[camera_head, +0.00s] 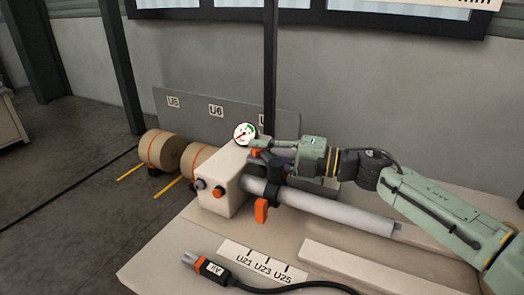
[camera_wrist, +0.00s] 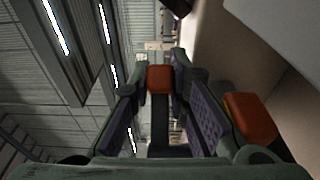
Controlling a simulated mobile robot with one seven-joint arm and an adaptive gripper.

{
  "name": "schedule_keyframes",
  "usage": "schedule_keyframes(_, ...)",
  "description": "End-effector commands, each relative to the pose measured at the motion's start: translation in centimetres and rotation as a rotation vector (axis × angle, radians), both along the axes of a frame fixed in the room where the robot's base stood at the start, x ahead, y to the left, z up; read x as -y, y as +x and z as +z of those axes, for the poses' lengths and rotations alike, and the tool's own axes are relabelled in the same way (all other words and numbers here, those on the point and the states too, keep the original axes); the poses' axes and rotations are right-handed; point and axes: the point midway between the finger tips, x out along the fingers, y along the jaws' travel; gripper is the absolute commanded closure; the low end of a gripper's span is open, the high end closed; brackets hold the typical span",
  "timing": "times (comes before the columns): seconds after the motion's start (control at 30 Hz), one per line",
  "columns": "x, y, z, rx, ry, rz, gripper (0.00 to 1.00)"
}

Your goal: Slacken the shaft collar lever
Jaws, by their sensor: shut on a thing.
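My gripper (camera_head: 262,152) reaches in from the right, above the grey shaft (camera_head: 325,208) beside the beige box (camera_head: 222,172). In the wrist view, the fingers of my gripper (camera_wrist: 160,75) are shut on the orange end of the collar lever (camera_wrist: 160,80), with a black stem below it. In the head view, a little of the orange lever end (camera_head: 255,153) shows under the fingers. The black collar (camera_head: 274,191) is around the shaft near the box, partly hidden by my gripper. An orange block (camera_head: 262,210) hangs at the collar's front side.
A round gauge (camera_head: 245,133) stands on the box close to my gripper. The box front has an orange knob (camera_head: 218,192). A black cable with a connector (camera_head: 213,268) lies on the bench (camera_head: 180,250) in front. Kraft rolls (camera_head: 162,149) are on the floor behind left.

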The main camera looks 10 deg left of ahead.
Motion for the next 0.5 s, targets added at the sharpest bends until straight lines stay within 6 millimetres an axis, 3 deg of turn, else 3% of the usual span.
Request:
schedule_keyframes(0.17, -0.04, -0.05, -0.04, 0.001, -0.001, 0.001, 1.00)
schedule_keyframes(0.2, -0.04, -0.05, -0.04, 0.001, -0.001, 0.001, 0.82)
schedule_keyframes(0.5, -0.02, -0.02, -0.01, 0.000, 0.000, 0.000, 0.63)
